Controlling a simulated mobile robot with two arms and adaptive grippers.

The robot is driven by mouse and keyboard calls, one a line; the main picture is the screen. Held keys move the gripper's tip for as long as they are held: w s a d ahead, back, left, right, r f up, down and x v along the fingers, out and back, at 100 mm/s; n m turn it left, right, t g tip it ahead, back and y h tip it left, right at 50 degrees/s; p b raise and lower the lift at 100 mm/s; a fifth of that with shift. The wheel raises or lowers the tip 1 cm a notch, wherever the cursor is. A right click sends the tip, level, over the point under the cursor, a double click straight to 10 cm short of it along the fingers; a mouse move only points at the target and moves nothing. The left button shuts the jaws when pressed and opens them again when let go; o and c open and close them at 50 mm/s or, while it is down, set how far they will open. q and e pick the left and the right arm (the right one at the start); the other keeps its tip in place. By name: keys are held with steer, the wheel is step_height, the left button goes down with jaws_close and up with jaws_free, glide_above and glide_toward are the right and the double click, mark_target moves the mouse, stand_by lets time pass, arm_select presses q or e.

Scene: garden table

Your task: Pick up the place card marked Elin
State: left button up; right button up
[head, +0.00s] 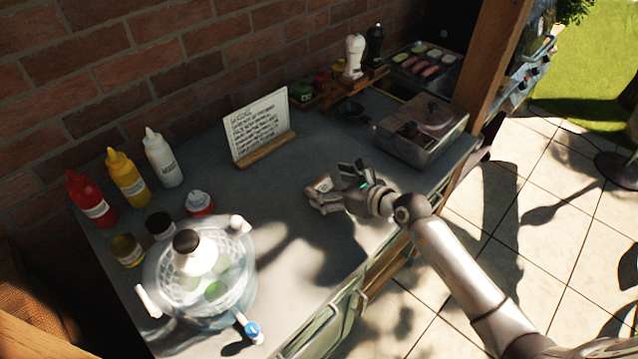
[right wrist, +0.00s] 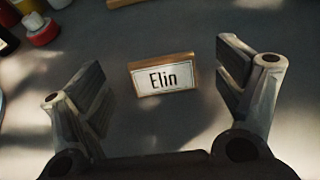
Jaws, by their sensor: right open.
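The place card marked Elin (right wrist: 163,78) stands on the grey counter in the right wrist view, a white card in a wooden frame. It lies between and a little beyond the fingertips of my right gripper (right wrist: 163,85), touching neither finger. In the head view the card (head: 322,184) shows small and partly hidden behind my right gripper (head: 335,187). The right gripper is open, low over the counter's middle. My left gripper is not in view.
A menu stand (head: 257,125) stands at the back by the brick wall. A metal box with lid (head: 425,125) is to the right. A glass drink dispenser (head: 200,275) and several sauce bottles (head: 125,178) are at the left. The counter around the card is clear.

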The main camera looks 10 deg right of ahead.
mark_target(319, 185)
steer(key=shift+x, duration=1.45)
steer(key=c, duration=1)
